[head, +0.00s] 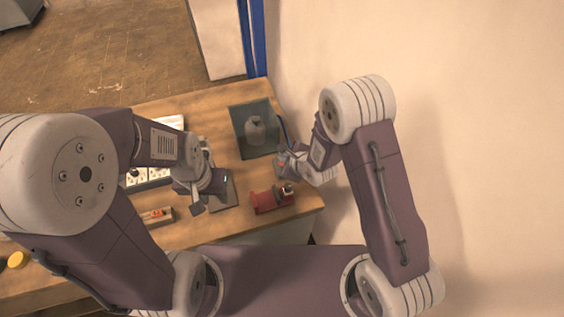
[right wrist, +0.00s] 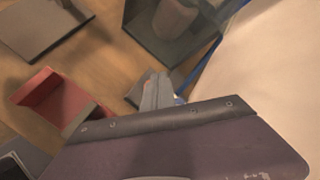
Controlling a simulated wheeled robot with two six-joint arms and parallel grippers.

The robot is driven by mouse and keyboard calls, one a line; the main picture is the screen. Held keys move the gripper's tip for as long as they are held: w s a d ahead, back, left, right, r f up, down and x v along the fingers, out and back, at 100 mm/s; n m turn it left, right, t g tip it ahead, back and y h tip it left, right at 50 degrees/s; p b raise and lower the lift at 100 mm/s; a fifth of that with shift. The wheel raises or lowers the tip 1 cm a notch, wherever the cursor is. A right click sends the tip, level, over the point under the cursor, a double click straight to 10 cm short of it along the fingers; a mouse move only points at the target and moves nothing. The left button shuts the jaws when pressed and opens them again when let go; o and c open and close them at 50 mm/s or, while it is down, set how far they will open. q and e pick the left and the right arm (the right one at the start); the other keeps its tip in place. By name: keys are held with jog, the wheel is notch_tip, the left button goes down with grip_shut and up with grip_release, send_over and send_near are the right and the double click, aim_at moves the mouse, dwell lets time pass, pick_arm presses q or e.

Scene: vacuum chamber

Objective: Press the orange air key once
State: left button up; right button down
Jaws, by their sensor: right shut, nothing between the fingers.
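I cannot pick out the orange air key for certain. A light control panel (head: 150,180) with dark parts and small reddish marks lies at the left of the bench, partly hidden by my left arm. My left gripper (head: 198,206) is over the bench, right of the panel, beside a flat grey plate (head: 226,196); its finger opening is not clear. My right gripper (head: 281,164) is near the bench's right edge, between the clear chamber and the red block. In the right wrist view its fingers (right wrist: 157,90) are shut and empty.
A clear dark-tinted chamber (head: 236,115) with a grey cylinder (head: 256,131) stands at the back right. A red block-like device (head: 266,202) sits at the front right. A small red-and-white item (head: 157,215) and a yellow round thing (head: 17,260) are at left. A wall rises at right.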

jog(key=shift+f, duration=0.1)
dwell(0.3)
jog(key=shift+f+b, duration=0.3)
jog(key=shift+f+b, duration=0.4)
jog(key=shift+f, duration=0.1)
dwell(0.5)
jog(key=shift+r, duration=0.1)
jog(key=shift+r+p, duration=0.8)
jog(key=shift+p, duration=0.05)
notch_tip(320, 180, up, 5)
jog(key=p, duration=0.4)
jog(key=shift+r+p, duration=0.15)
jog(key=shift+p, duration=0.15)
dwell(0.5)
